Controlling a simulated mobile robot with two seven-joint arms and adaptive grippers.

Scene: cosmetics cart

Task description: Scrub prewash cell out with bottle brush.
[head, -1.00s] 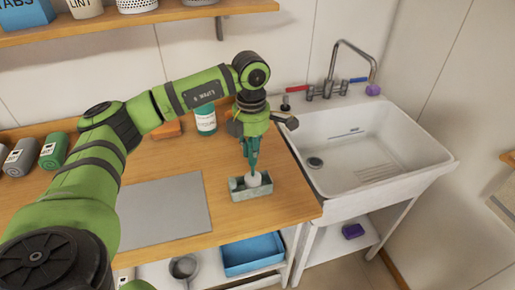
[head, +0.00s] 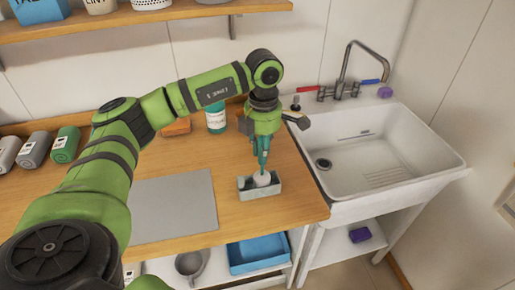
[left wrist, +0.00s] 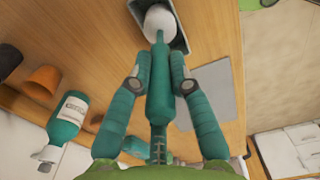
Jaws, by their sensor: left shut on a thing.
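The prewash cell is a small grey open trough (head: 262,192) on the wooden counter, near its right end. The bottle brush has a teal handle (left wrist: 158,95) and a rounded white head (left wrist: 158,22). My left gripper (head: 263,152) points down above the trough. In the left wrist view its two teal fingers (left wrist: 160,85) are closed around the brush handle. The white head sits inside the trough, and its lower part is hidden by the front wall. I cannot tell whether it touches the bottom. My right gripper is not in view.
A white sink (head: 385,150) with a tap stands right of the counter. A grey mat (head: 175,208) lies left of the trough. A teal bottle (head: 216,118) and a terracotta pot (left wrist: 42,80) stand toward the back. Several canisters (head: 65,145) are at the left.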

